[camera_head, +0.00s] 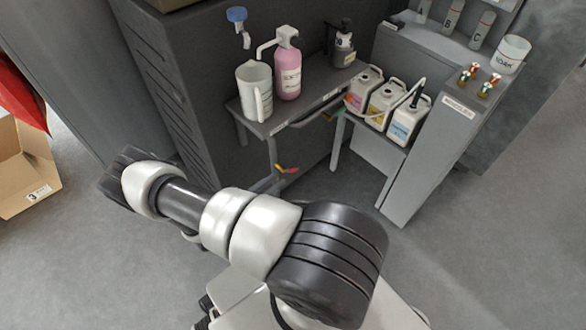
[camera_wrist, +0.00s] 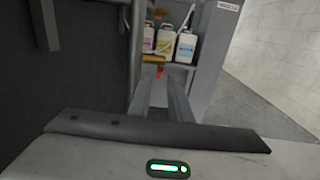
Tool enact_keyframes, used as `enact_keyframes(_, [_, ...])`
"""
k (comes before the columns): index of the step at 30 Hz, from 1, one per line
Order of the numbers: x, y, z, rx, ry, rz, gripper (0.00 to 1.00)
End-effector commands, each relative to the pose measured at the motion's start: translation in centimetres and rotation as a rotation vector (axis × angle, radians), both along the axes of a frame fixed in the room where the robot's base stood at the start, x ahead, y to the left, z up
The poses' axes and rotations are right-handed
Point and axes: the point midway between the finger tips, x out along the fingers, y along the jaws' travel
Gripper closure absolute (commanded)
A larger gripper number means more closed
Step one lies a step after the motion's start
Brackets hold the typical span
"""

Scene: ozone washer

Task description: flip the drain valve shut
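A small lever with red and yellow parts (camera_head: 287,169) sits low under the front of the grey bench; I take it for the drain valve handle. In the wrist view a yellow piece (camera_wrist: 153,58) and a small red piece (camera_wrist: 160,71) show ahead, likely the same lever. My gripper (camera_wrist: 162,78) shows as two grey fingers set apart, with nothing held between them. The red piece appears beyond the gap, and I see no contact. In the head view my arm reaches left, and the fingers cannot be made out.
The bench (camera_head: 318,103) carries a clear pitcher (camera_head: 254,88), a pink bottle (camera_head: 288,70) and a dark bottle (camera_head: 343,50). Several white jugs (camera_head: 404,122) stand on a low shelf. A grey cabinet panel (camera_head: 432,150) borders the right. A cardboard box (camera_head: 25,165) lies left. Floor in front is clear.

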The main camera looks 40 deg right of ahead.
Motion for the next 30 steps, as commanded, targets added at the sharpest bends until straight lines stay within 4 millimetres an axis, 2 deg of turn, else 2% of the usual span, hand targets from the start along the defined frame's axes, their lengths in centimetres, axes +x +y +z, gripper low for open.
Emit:
enact_keyframes(1, [0.0,-1.2,-0.1,0.0,0.0,-0.005,0.82])
enact_keyframes(6, [0.3,-4.7,-0.1,0.001,0.0,-0.004,0.82])
enact_keyframes(12, [0.5,-7.3,-0.1,0.001,-0.001,-0.003,0.82])
enact_keyframes(17, [0.6,-8.2,0.0,0.001,-0.001,-0.001,0.82])
enact_keyframes(25, [0.6,-8.3,0.0,0.001,-0.001,-0.001,0.82])
enact_keyframes(28, [0.6,-8.3,0.0,0.001,-0.001,-0.001,0.99])
enact_keyframes(30, [0.6,-8.3,0.0,0.001,-0.001,-0.001,1.0])
